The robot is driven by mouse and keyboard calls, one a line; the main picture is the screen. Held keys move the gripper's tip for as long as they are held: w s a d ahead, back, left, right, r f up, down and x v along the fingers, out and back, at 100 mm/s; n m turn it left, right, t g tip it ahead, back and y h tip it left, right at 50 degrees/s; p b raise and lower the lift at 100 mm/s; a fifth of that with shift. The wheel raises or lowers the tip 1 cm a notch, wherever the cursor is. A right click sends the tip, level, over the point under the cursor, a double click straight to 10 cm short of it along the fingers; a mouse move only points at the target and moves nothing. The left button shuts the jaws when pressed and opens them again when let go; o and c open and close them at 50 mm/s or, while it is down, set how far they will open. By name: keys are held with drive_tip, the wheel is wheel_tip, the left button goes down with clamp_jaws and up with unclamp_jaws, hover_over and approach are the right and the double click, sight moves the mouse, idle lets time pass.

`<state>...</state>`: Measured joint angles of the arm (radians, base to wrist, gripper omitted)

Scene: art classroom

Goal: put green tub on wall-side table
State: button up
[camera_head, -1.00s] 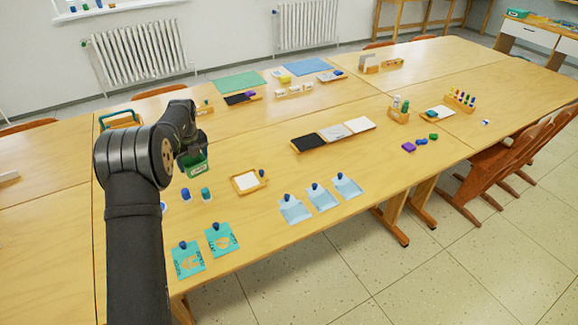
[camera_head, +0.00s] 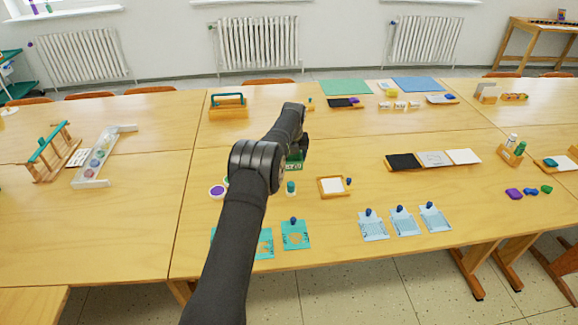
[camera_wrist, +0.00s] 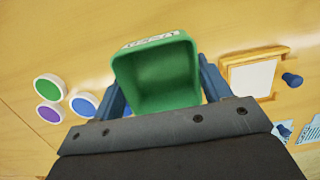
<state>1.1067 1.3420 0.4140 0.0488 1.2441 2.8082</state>
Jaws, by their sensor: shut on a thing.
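The green tub (camera_head: 294,161) is held above the near part of the joined tables in the head view. In the wrist view the tub (camera_wrist: 158,75) is open at the top and looks empty, with a white label on one side. My gripper (camera_wrist: 161,92) is shut on it, one blue finger on each side. In the head view my gripper (camera_head: 296,148) is mostly hidden behind my arm. A wooden table (camera_head: 545,30) stands against the wall at the far right. I cannot tell whether this is the wall-side table.
Paint pots, including a purple one (camera_head: 217,191), and a small framed tray (camera_head: 332,187) lie near the tub. Blue sheets (camera_head: 404,223) line the front edge. A wooden carrier (camera_head: 229,109) stands behind, a rack (camera_head: 47,158) at left. The left table has bare room.

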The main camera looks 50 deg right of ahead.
drive_tip(key=shift+w+f, duration=0.35)
drive_tip(key=shift+w, duration=0.25)
drive_tip(key=shift+w+f, duration=0.3)
drive_tip(key=shift+w, duration=0.25)
drive_tip(key=shift+f, duration=2)
drive_tip(key=shift+f, duration=0.1)
drive_tip(key=o, duration=1)
drive_tip(key=r, duration=0.8)
drive_tip(key=s+a+r, duration=0.1)
drive_tip(key=r, duration=0.3)
drive_tip(key=shift+s+a, duration=0.1)
